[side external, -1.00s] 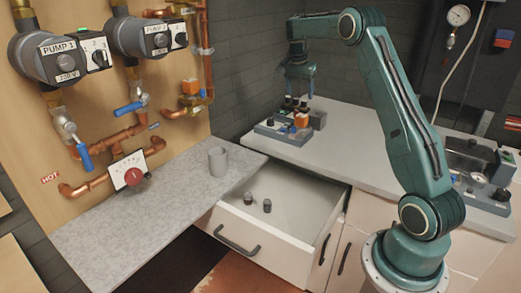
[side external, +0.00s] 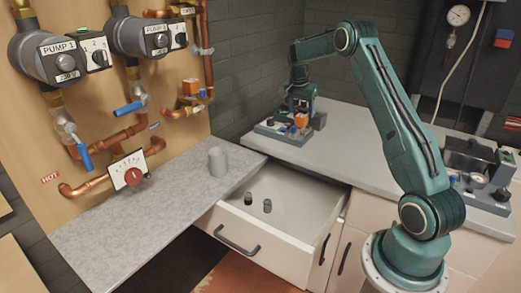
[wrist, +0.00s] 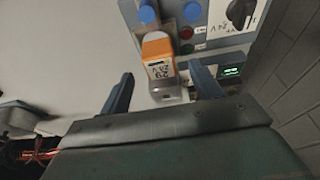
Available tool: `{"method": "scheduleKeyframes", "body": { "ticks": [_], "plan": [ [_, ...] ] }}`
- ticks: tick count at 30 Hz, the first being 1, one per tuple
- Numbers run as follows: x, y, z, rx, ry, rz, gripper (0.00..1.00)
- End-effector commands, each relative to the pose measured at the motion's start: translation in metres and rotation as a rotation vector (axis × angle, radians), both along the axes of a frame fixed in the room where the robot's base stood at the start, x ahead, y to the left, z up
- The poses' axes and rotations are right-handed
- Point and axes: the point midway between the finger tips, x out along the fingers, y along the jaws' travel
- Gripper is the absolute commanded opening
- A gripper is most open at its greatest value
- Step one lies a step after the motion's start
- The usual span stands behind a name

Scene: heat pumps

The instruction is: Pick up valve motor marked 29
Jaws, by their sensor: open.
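The valve motor marked 29 (wrist: 158,58) is an orange block with a white label, seen in the wrist view between and just beyond the fingertips. In the side view the orange motor (side external: 301,119) sits at the control unit on the back counter, partly hidden by my gripper. My gripper (wrist: 160,84) is open, with one blue-grey finger on each side below the motor in the wrist view. In the side view my gripper (side external: 300,106) points down over the unit.
An open drawer (side external: 262,232) holds two small dark cylinders. A grey cup (side external: 217,162) stands on the stone counter. A wall lies close behind.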

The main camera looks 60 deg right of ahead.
Motion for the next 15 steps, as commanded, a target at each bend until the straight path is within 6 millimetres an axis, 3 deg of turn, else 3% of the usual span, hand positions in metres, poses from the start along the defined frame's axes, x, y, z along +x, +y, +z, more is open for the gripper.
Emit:
{"method": "scheduleKeyframes", "body": {
  "ticks": [10, 15],
  "plan": [
    [0.000, -0.002, -0.007, 0.000, 0.001, 0.000, 0.64],
    [-0.001, -0.006, -0.020, 0.002, 0.002, -0.001, 0.64]
  ]
}}
